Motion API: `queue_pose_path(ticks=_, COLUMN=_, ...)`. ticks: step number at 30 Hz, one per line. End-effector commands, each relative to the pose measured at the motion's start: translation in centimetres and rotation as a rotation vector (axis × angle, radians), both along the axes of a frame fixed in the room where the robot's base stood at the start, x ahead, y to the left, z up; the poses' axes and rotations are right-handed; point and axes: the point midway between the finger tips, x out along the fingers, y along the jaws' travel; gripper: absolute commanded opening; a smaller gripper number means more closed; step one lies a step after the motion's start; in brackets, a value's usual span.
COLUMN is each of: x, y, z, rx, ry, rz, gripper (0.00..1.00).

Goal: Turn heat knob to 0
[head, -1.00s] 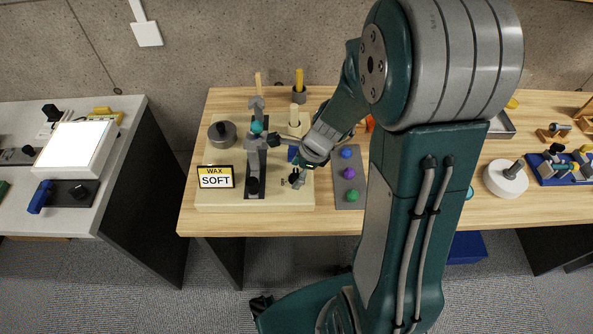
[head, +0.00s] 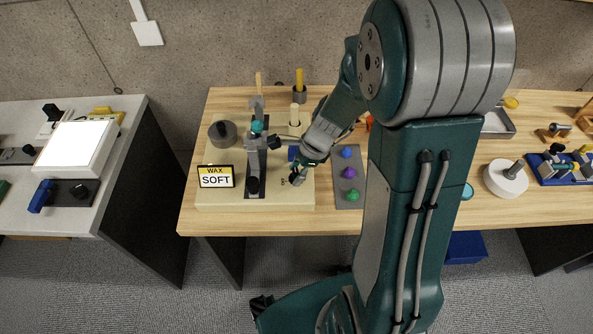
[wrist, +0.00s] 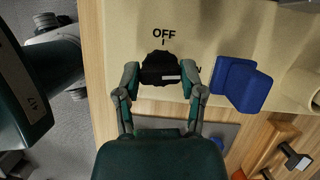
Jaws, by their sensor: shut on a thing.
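A black knob (wrist: 160,68) sits on the cream base plate (wrist: 205,32), below the printed word OFF and a short tick. A white bar on the knob points to the right in the wrist view, toward a label partly hidden by a finger. My gripper (wrist: 162,78) is shut on the knob, one finger on each side. In the head view my gripper (head: 297,178) is at the front right of the base plate and hides most of the knob. A sign (head: 216,177) on the plate reads WAX SOFT. No 0 mark is visible.
A blue block-like part (wrist: 241,84) stands close to the right finger. A grey mat (head: 347,198) with blue, purple and green gems lies right of the plate. A grey post fixture (head: 256,160) stands to the left. The table's front edge is close.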

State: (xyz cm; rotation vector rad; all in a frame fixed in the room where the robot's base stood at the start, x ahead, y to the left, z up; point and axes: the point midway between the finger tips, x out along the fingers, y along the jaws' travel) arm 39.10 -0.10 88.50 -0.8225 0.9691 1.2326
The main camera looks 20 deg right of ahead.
Motion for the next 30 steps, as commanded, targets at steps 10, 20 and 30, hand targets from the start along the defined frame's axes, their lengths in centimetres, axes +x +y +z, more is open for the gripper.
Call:
queue_pose_path(ticks=10, x=0.25, y=-0.05, z=-0.03, rx=-0.002, ry=-0.003, rz=0.314, gripper=0.04)
queue_pose_path(ticks=20, x=0.38, y=0.00, z=-0.01, rx=-0.003, ry=-0.004, rz=0.628, gripper=0.04)
queue_pose_path(ticks=30, x=0.49, y=0.09, z=0.01, rx=-0.003, ry=-0.005, rz=0.951, gripper=0.04)
